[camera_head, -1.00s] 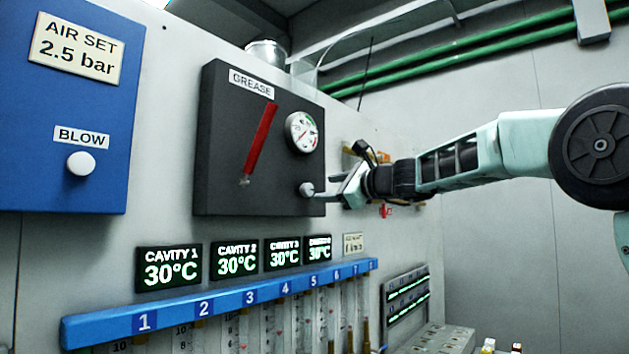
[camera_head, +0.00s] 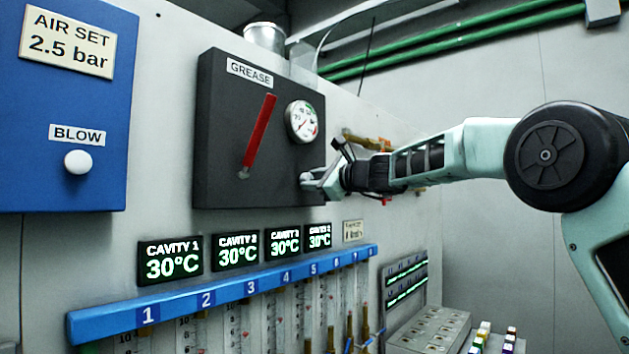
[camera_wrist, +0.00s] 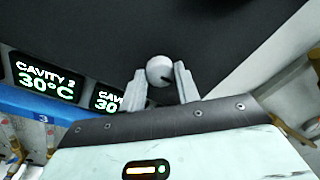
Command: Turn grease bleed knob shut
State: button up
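The grease bleed knob (camera_wrist: 158,70) is a small round light-grey knob with a dark mark on its face. It sits low on the right of the black GREASE panel (camera_head: 222,150). In the wrist view my gripper (camera_wrist: 160,76) has its two fingers apart, one on each side of the knob, with the knob between the tips. Small gaps seem to show beside the knob; contact is not clear. In the head view the fingers of my gripper (camera_head: 312,181) reach the knob and partly hide it.
A red lever (camera_head: 260,136) and a round gauge (camera_head: 302,122) are on the same panel. Cavity displays (camera_head: 237,252) and a blue numbered rail (camera_head: 225,294) lie below. Brass fittings (camera_head: 366,142) stick out from the wall behind my wrist.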

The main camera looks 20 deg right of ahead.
jog(key=shift+f+b, duration=0.1)
jog(key=shift+b, duration=0.3)
jog(key=n+y+b, duration=0.1)
jog(key=n+b, duration=0.5)
jog(key=n, duration=0.3)
jog(key=n+y+b, duration=0.1)
jog(key=n+b, duration=0.6)
jog(key=n, duration=0.2)
jog(key=shift+w+d+f+n, duration=0.1)
jog(key=shift+f+n, duration=0.05)
jog(key=shift+n, duration=0.45)
jog(key=o, duration=1)
jog(key=shift+c, duration=0.2)
